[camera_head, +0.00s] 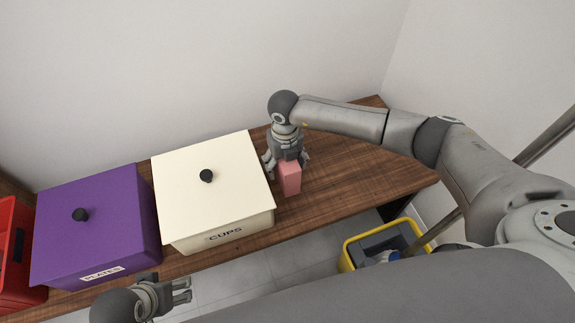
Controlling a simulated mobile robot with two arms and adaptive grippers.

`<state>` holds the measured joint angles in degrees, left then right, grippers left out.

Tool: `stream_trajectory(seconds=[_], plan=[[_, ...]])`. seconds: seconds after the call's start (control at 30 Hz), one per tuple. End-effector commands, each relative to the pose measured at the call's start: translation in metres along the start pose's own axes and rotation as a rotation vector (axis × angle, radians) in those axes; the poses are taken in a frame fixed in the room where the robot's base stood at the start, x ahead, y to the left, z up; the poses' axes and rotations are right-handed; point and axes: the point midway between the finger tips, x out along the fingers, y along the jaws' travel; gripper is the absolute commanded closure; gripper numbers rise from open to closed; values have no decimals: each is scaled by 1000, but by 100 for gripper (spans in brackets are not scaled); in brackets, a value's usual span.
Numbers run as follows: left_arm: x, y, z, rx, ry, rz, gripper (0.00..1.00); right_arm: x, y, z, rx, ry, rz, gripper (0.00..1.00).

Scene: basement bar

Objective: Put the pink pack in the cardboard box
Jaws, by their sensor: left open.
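The pink pack (290,180) stands upright on the wooden table, just right of the cream box. My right gripper (287,165) reaches down over the top of the pack, its fingers around the pack's upper part. The gripper hides the top of the pack, and I cannot tell whether the fingers press on it. My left gripper (183,290) is open and empty at the bottom left, in front of the table's front edge and away from the pack. I see no cardboard box in this view.
A cream box labelled CUPS (212,205) and a purple box labelled PLATES (95,235), both lidded with black knobs, stand on the table (345,165). A red crate (14,240) is at far left. The table's right part is bare. A yellow bucket (347,262) stands on the floor.

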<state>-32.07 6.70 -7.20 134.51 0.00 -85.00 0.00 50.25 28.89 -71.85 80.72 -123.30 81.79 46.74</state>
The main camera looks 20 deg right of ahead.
Motion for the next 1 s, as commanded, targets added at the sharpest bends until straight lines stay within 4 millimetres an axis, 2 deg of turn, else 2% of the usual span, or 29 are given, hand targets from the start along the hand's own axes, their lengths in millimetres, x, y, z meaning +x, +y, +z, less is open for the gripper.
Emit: stream_trajectory(seconds=[0.23, 0.67, 1.0], plan=[[-1, 0, 0, 0, 0, -1, 32, 0, 1, 0, -1, 0, 0, 32], [-1, 0, 0, 0, 1, -1, 32, 0, 1, 0, -1, -1, 1, 87], [-1, 0, -1, 0, 4, -1, 32, -2, 0, 1, 0, -2, 0, 88]])
